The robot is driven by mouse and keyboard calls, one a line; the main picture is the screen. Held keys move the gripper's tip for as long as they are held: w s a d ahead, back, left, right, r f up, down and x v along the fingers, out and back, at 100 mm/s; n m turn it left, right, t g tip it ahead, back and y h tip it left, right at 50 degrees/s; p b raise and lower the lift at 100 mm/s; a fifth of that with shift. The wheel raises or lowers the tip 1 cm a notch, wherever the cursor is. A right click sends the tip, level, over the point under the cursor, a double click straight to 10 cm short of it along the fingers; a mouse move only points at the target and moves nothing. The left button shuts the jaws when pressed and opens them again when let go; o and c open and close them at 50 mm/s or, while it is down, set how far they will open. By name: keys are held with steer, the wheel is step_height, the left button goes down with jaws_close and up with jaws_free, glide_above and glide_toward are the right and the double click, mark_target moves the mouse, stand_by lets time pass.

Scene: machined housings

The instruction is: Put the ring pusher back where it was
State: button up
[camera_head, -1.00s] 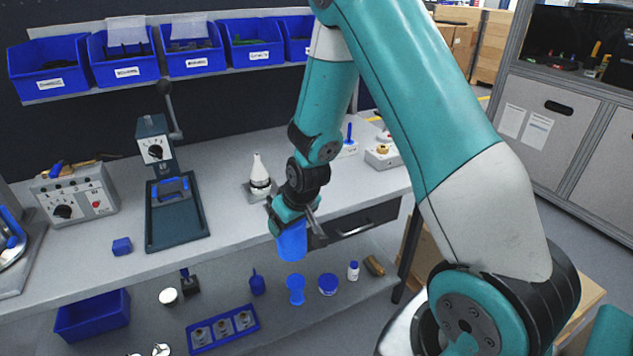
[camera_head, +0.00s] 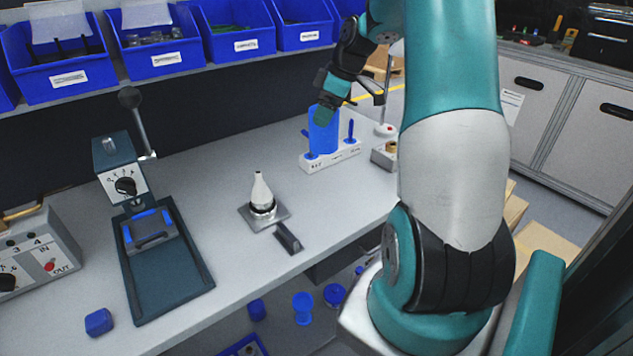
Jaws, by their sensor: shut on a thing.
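The ring pusher, a blue cylinder (camera_head: 323,133), stands upright in my gripper (camera_head: 328,112), which is shut on its upper end. Its lower end is at the pale stand (camera_head: 345,160) at the right back of the bench. I cannot tell whether it rests on the stand or hangs just above it. A blue peg (camera_head: 350,131) rises from the stand to the right of the pusher, and a low blue piece shows at its left. A white cone (camera_head: 261,190) with a dark ring at its foot stands on a square metal plate (camera_head: 281,215), apart from my gripper.
A lever press (camera_head: 124,185) stands at the left of the bench, with a blue block (camera_head: 98,321) in front. A dark piece (camera_head: 288,238) lies near the front edge. A small box (camera_head: 384,155) stands right of the stand. Blue bins (camera_head: 237,30) hang above.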

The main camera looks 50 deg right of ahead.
step_height(320, 180, down, 18)
steer(key=p, duration=0.3)
steer(key=shift+r, duration=0.15)
